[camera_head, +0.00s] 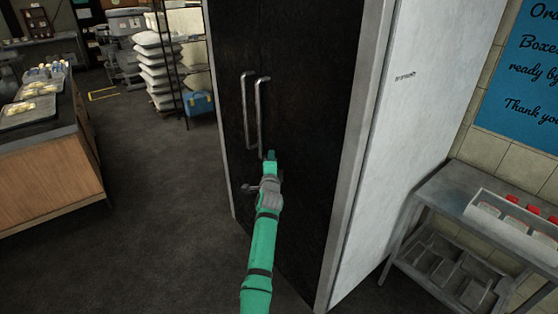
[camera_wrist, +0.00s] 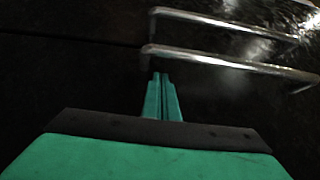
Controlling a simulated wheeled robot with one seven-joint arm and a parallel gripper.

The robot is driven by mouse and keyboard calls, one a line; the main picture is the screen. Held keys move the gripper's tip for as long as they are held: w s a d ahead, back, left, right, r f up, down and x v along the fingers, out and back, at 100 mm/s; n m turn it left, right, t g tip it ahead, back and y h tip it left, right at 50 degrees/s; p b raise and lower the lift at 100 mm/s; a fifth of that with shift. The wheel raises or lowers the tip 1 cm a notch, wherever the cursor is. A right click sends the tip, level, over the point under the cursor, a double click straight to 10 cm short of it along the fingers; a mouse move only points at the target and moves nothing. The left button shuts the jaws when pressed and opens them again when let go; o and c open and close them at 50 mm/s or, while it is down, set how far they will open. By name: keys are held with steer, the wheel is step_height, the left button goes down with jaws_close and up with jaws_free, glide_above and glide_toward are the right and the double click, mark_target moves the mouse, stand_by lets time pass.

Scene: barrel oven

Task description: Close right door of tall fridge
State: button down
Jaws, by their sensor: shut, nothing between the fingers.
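The tall fridge stands in the centre, with a black front and a pale side. Its right door (camera_head: 308,130) looks flush with the left door (camera_head: 229,70), and no open gap shows between them. Two upright metal handles sit side by side at the middle seam, the right door's handle (camera_head: 262,115) and the left door's handle (camera_head: 246,110). My gripper (camera_head: 270,155) is shut and empty at the lower end of the right handle. In the wrist view my shut fingers (camera_wrist: 161,80) point at the dark door just beside the nearer handle bar (camera_wrist: 225,62). I cannot tell whether they touch it.
A wooden counter (camera_head: 50,170) with trays stands at the left. White sacks (camera_head: 155,65) and a blue bag (camera_head: 198,102) are on a rack behind. A metal table (camera_head: 455,215) with containers stands at the right. Dark floor between counter and fridge is clear.

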steer(key=shift+w+d, duration=0.25)
steer(key=shift+d+r, duration=0.1)
steer(key=shift+d, duration=0.05)
